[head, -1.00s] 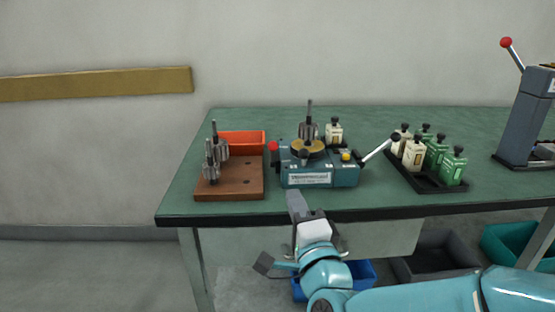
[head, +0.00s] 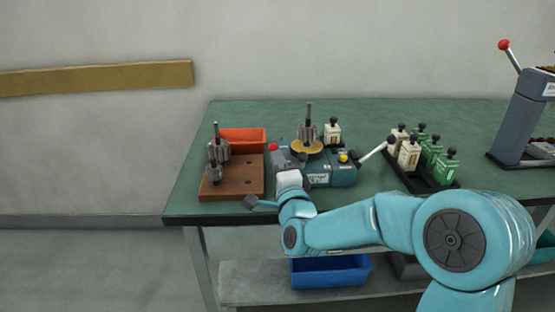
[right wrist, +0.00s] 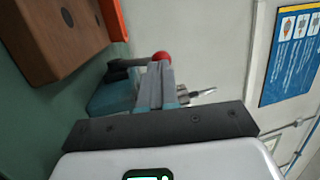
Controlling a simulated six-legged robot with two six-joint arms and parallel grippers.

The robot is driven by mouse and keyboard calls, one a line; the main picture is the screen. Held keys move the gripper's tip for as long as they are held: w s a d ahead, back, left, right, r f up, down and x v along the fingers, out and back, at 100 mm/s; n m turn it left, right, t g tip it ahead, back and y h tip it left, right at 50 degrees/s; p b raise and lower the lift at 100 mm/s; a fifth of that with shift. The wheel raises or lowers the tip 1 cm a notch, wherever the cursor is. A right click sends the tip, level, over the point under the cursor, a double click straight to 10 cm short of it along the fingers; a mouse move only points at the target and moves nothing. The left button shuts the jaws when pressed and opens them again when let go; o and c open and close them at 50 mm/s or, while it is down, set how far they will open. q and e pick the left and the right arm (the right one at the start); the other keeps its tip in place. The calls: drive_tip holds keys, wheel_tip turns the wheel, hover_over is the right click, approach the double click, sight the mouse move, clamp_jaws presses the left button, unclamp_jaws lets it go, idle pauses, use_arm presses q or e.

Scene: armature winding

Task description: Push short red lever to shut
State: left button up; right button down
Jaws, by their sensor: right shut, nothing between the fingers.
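The short lever's red knob (head: 273,147) is at the left end of the teal winding machine (head: 340,175). In the right wrist view the red knob (right wrist: 162,57) shows just beyond my fingertips, on a short dark stalk. My right gripper (right wrist: 160,70) is shut and empty, pointing at the lever. Whether the fingertips touch the knob I cannot tell. In the head view my white hand (head: 289,179) is at the machine's front left corner and covers part of it. My left gripper is not in view.
A brown wooden block (head: 240,180) with metal armatures and an orange bin (head: 243,139) stand left of the lever. A long pale lever (head: 374,149) with a dark knob sticks out on the machine's right.

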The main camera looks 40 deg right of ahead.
drive_tip(key=shift+w+d, duration=0.1)
drive_tip(key=shift+w, duration=0.1)
drive_tip(key=shift+r, duration=0.15)
